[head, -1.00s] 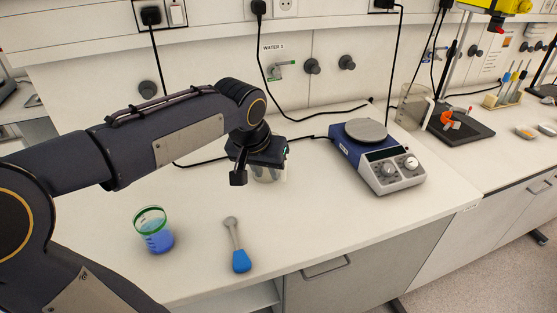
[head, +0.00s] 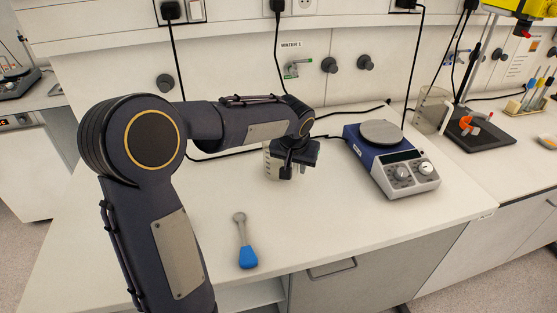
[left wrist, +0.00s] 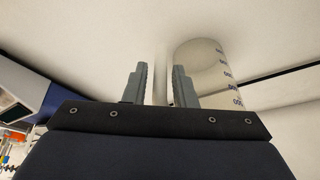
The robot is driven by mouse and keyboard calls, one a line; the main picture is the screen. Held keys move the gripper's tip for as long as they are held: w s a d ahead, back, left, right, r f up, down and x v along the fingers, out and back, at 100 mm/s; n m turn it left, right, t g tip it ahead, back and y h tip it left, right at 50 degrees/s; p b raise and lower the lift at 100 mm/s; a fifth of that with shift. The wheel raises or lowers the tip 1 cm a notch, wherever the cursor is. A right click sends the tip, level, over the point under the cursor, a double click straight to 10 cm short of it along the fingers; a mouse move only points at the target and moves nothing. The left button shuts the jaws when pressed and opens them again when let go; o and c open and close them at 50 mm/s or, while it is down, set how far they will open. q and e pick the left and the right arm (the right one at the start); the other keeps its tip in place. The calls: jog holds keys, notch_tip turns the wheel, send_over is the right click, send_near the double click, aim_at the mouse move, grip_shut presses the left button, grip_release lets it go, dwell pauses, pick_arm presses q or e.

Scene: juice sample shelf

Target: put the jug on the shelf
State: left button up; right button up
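The jug is a pale, see-through vessel with blue markings. In the head view the jug (head: 270,166) stands upright on the bench, partly hidden by my left gripper (head: 291,168). In the left wrist view the jug (left wrist: 204,62) is just beyond and right of the right finger. My left gripper (left wrist: 160,85) has its two fingers apart. A pale upright strip shows between them, perhaps the jug's handle; I cannot tell whether a finger touches it. An open shelf (head: 250,296) shows under the bench's front edge. My right gripper is not in view.
A hotplate stirrer (head: 396,165) stands right of the jug. A blue-handled tool (head: 246,248) lies near the front edge. Black cables (head: 360,114) run along the back of the bench. A clear container (head: 432,108) stands farther right. The bench between tool and stirrer is free.

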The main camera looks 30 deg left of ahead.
pick_arm(q)
jog(key=shift+x, duration=1.15)
grip_shut()
jog(key=shift+r, duration=0.1)
